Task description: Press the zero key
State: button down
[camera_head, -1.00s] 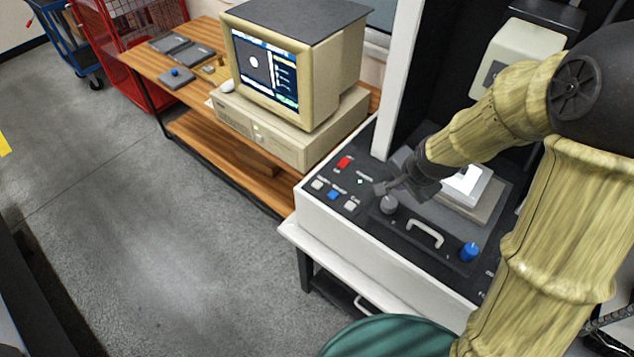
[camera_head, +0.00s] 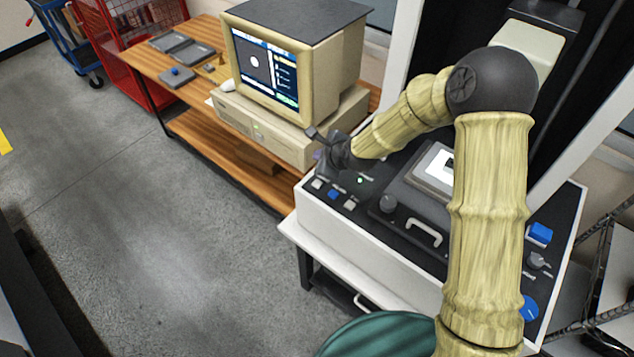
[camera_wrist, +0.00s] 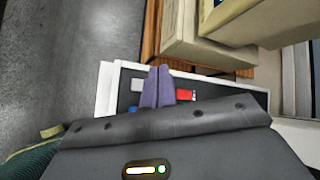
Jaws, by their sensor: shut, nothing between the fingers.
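The control panel (camera_head: 372,222) of the measuring machine carries a white key (camera_head: 317,184), a blue key (camera_head: 333,195) and another white key (camera_head: 350,204) near its front left corner. Their labels are too small to read, so I cannot tell which is the zero key. My gripper (camera_head: 318,155) is shut and empty over the panel's back left corner, beyond these keys. In the wrist view its purple fingers (camera_wrist: 159,72) lie together, between a red key (camera_wrist: 184,95) and the blue key (camera_wrist: 132,109). In the head view my gripper hides the red key. Contact with the panel cannot be told.
A beige computer with a monitor (camera_head: 268,65) stands on a wooden bench (camera_head: 205,135) just behind my gripper. A green round top (camera_head: 385,338) is at the front. Floor at left is clear.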

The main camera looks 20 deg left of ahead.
aim_at(320, 185)
jog(key=shift+f+b, duration=3.1)
jog(key=shift+f, duration=1.35)
jog(key=shift+f, duration=0.1)
jog(key=shift+f+b, duration=0.3)
jog(key=shift+b, duration=0.05)
jog(key=shift+f, duration=0.35)
jog(key=shift+r+p, duration=0.3)
jog(key=shift+r, duration=0.5)
jog(key=shift+r+p, duration=1.8)
jog(key=shift+r, duration=0.75)
